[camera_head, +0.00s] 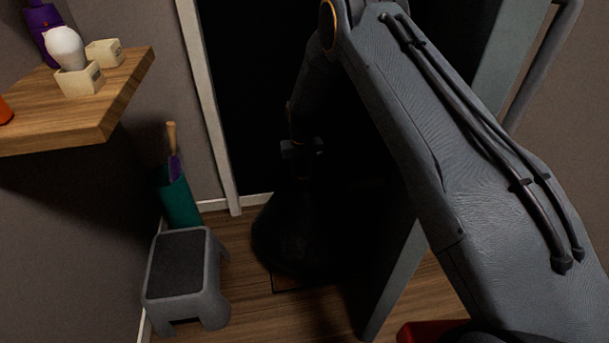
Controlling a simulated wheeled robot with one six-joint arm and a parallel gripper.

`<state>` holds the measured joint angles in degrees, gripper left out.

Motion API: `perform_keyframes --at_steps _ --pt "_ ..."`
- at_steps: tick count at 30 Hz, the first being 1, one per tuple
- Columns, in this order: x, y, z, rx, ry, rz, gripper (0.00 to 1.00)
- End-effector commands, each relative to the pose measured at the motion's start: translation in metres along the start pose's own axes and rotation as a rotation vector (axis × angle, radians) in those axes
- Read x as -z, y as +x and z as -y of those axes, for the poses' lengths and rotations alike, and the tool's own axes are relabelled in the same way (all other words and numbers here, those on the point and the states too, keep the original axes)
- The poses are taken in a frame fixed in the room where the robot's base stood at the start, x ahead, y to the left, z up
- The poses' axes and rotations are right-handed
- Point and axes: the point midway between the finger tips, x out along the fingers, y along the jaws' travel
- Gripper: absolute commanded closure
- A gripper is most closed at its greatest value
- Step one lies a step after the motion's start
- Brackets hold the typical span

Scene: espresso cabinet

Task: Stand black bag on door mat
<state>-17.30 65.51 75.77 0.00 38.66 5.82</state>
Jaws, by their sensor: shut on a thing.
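The black bag (287,240) hangs or stands low in the dark doorway, its top narrowing up to my gripper (302,150). My gripper is shut on the top of the bag. The fingertips are dark and hard to make out against the bag and the doorway. A small piece of what looks like the door mat (290,285) shows as a brown edge just below the bag. Most of the mat is hidden behind the bag and in shadow. I cannot tell whether the bag touches it.
A grey step stool (187,270) stands left of the bag. Behind it is a teal bin (178,197) with a wooden handle sticking out. A wooden shelf (110,105) juts out at upper left. A grey door panel edge (398,275) stands right of the bag, partly behind my arm.

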Motion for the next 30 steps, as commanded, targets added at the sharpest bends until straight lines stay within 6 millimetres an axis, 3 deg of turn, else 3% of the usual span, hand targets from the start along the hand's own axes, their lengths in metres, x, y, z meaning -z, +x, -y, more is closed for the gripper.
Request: perform_keyframes --at_steps 4,5,8,20,30 --pt "0.001 0.002 0.000 0.000 0.000 -0.003 1.00" --pt "0.000 0.003 0.000 0.000 0.000 0.001 0.70" --pt "-0.001 0.003 0.000 0.000 0.000 0.001 0.55" --pt "0.000 -0.005 0.000 0.000 0.001 -0.001 0.55" --pt "0.000 -0.069 0.000 0.000 0.001 -0.002 0.55"
